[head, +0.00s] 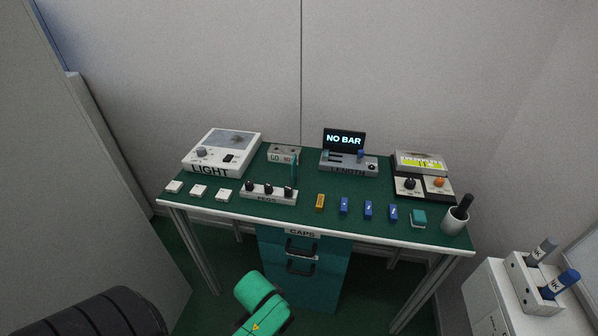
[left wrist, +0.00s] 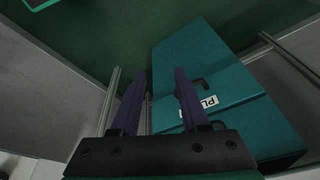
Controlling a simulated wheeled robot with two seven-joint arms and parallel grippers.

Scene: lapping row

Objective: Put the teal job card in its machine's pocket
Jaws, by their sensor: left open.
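I cannot make out a teal job card or a machine's pocket for certain. In the head view a thin teal upright piece (head: 294,168) stands beside the small grey GO block (head: 284,152), and a small teal block (head: 418,218) lies at the right front of the bench. My left gripper (left wrist: 163,72) is open and empty in the left wrist view, with its two dark fingers apart. It is in front of a teal drawer cabinet (left wrist: 205,65) with a white label. My right gripper is not in view.
The green bench (head: 225,178) holds the LIGHT box (head: 222,150), the PEGS rack (head: 268,194), the LENGTH gauge (head: 348,162) with a NO BAR screen, and a knobbed box (head: 420,163). A cup (head: 455,220) stands at the right corner. The teal cabinet (head: 320,262) is beneath.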

